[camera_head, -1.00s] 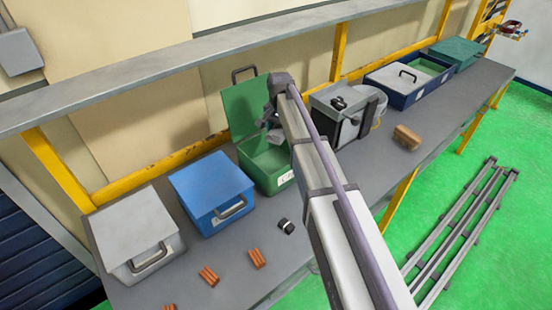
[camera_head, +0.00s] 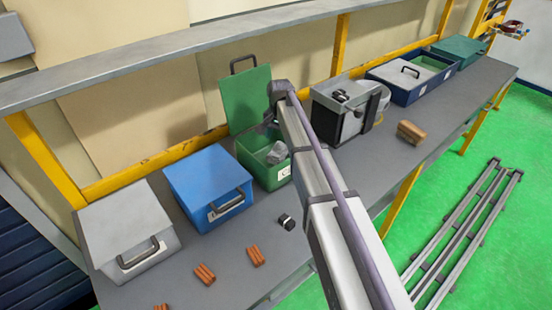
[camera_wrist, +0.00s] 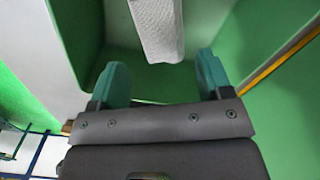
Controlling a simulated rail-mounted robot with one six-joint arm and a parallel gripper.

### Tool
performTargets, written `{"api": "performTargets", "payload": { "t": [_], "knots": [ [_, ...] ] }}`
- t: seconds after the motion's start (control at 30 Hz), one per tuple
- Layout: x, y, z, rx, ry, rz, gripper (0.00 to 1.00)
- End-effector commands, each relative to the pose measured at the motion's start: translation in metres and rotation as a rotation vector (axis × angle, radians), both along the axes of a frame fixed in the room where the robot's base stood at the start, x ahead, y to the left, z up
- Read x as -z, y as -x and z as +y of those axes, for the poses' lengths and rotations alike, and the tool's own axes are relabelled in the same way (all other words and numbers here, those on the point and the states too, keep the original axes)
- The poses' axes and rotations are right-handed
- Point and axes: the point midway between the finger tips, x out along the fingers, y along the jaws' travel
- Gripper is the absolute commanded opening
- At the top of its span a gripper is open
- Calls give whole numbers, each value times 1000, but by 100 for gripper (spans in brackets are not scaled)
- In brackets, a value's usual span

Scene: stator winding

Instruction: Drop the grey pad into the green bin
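The green bin (camera_head: 256,170) stands on the bench with its lid (camera_head: 246,98) raised at the back. The grey pad (camera_head: 277,152) shows inside the bin's opening, below my gripper (camera_head: 268,122). In the wrist view the pad (camera_wrist: 158,28) is a pale, textured block at the top middle, past my gripper's teal fingertips (camera_wrist: 161,72). The fingers are spread wide, with a gap between them and the pad. Green bin walls (camera_wrist: 280,30) surround it there. I cannot tell whether the pad rests on the bin floor.
A blue box (camera_head: 205,185) and a grey box (camera_head: 125,225) stand left of the bin. A grey-and-black case (camera_head: 340,110) stands to its right. Copper-coloured pieces (camera_head: 205,273) and a small black-and-white part (camera_head: 287,221) lie in front. A shelf (camera_head: 150,60) runs above the bench.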

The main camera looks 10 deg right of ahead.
Motion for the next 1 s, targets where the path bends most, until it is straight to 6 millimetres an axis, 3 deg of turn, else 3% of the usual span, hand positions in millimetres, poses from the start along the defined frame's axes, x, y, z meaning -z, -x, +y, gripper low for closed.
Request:
{"api": "performTargets", "payload": {
  "t": [0.2, 0.47, 0.67, 0.9, 1.0],
  "knots": [
    [0, 0, 0, 0, 0, 0, 91],
    [-4, 0, 0, 0, 0, 0, 91],
    [-38, 0, 0, 0, 0, 0, 91],
    [-97, 0, 0, 0, 0, 0, 91],
    [-109, 0, 0, 0, 0, 0, 91]
  ]
}}
